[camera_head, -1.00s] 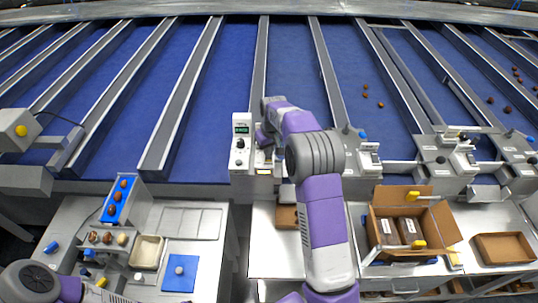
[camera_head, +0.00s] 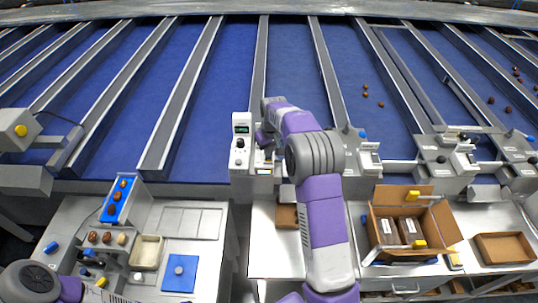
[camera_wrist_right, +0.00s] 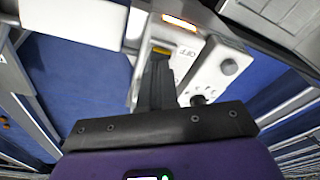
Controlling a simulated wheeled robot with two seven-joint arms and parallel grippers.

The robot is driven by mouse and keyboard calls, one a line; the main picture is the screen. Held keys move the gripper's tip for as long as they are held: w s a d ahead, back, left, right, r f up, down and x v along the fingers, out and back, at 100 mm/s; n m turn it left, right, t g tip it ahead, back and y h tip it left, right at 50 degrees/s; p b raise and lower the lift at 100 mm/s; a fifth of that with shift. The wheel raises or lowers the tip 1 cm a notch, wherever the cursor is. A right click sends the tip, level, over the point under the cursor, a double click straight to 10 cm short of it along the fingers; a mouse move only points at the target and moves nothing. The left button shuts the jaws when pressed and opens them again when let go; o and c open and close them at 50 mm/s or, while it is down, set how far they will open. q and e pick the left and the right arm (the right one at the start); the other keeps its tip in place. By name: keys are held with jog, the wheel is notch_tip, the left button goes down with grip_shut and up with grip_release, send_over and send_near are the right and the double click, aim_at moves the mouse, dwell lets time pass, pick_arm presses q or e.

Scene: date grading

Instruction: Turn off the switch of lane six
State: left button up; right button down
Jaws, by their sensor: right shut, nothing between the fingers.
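My right gripper (camera_head: 263,141) is at the lane unit in the middle of the head view, beside a white control box (camera_head: 240,160) with a lit display and dark knob. In the right wrist view the gripper (camera_wrist_right: 160,62) is shut and empty. Its tips are at a small yellow part (camera_wrist_right: 161,50) on the white panel (camera_wrist_right: 207,68), next to an OFF label; I cannot tell whether they touch. The fingers partly hide the switch area, and no lane number is readable. Only part of my left arm shows at bottom left; its gripper is out of view.
Blue sloping lanes (camera_head: 290,90) with grey dividers lie behind, with dates at right. An open cardboard box (camera_head: 447,222) and a shallow carton (camera_head: 503,247) stand at right. A table at left holds a blue mat (camera_head: 180,273) and a cream tray (camera_head: 147,252).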

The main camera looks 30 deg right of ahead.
jog(key=shift+f+b, duration=0.45)
jog(key=shift+f, duration=0.3)
dwell(0.3)
jog(key=shift+r+p, duration=2.75)
jog(key=shift+r, duration=0.8)
